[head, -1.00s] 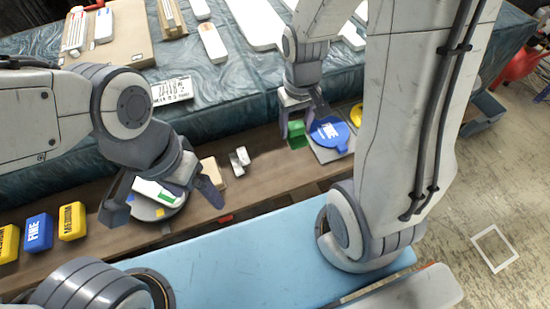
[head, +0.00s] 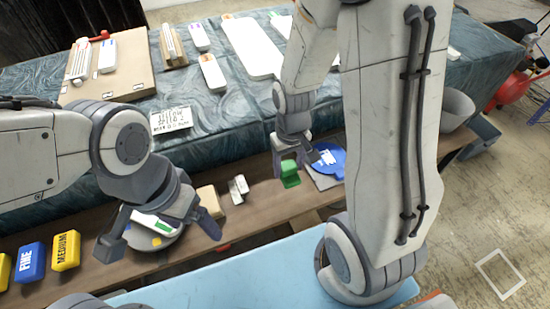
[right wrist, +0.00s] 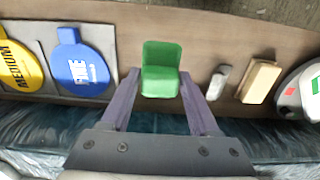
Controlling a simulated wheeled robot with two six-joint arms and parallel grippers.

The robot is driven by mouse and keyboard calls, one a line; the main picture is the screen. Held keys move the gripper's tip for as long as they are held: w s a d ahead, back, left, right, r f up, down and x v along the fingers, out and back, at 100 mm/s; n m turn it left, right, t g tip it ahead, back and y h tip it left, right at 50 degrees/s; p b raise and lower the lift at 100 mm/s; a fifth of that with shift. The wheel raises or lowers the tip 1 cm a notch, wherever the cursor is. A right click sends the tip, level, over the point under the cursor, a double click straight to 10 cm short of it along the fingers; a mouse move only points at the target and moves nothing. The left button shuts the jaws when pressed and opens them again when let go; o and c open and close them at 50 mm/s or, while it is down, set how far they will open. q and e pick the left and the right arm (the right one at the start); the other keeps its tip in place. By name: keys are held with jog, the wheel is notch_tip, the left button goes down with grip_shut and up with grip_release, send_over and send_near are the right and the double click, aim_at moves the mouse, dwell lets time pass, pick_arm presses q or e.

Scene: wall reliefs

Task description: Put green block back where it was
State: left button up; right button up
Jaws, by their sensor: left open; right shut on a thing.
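The green block (head: 290,174) is between the fingers of my right gripper (head: 291,165), over the wooden shelf near the blue disc. In the right wrist view the green block (right wrist: 161,67) sits between the fingertips of my right gripper (right wrist: 160,78), with shelf surface around it. Whether its underside touches the shelf I cannot tell. My left gripper (head: 160,232) is open, above a round grey thing (head: 150,238) with a white and green piece (head: 152,223) on it.
The blue disc (head: 328,162) lies on a grey plate beside the green block; a yellow disc (right wrist: 18,64) lies beyond it. A small grey-white piece (head: 238,187) and a tan block (head: 209,200) stand on the shelf (head: 262,208). Yellow (head: 66,250) and blue (head: 30,262) lettered blocks are at left.

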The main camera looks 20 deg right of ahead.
jog(key=w+f, duration=0.1)
jog(key=w+a+f, duration=0.1)
jog(key=w, duration=0.1)
jog(key=w+f, duration=0.1)
jog(key=w, duration=0.1)
jog(key=shift+a+f, duration=0.2)
jog(key=shift+f, duration=0.05)
pick_arm(q)
jog(key=shift+f+b, duration=0.5)
jog(key=shift+f, duration=0.35)
pick_arm(e)
jog(key=shift+f, duration=1.95)
jog(key=shift+f, duration=0.1)
jog(key=shift+f, duration=0.15)
jog(key=o, duration=1.2)
pick_arm(q)
jog(key=shift+f, duration=0.1)
pick_arm(e)
jog(key=shift+r, duration=0.2)
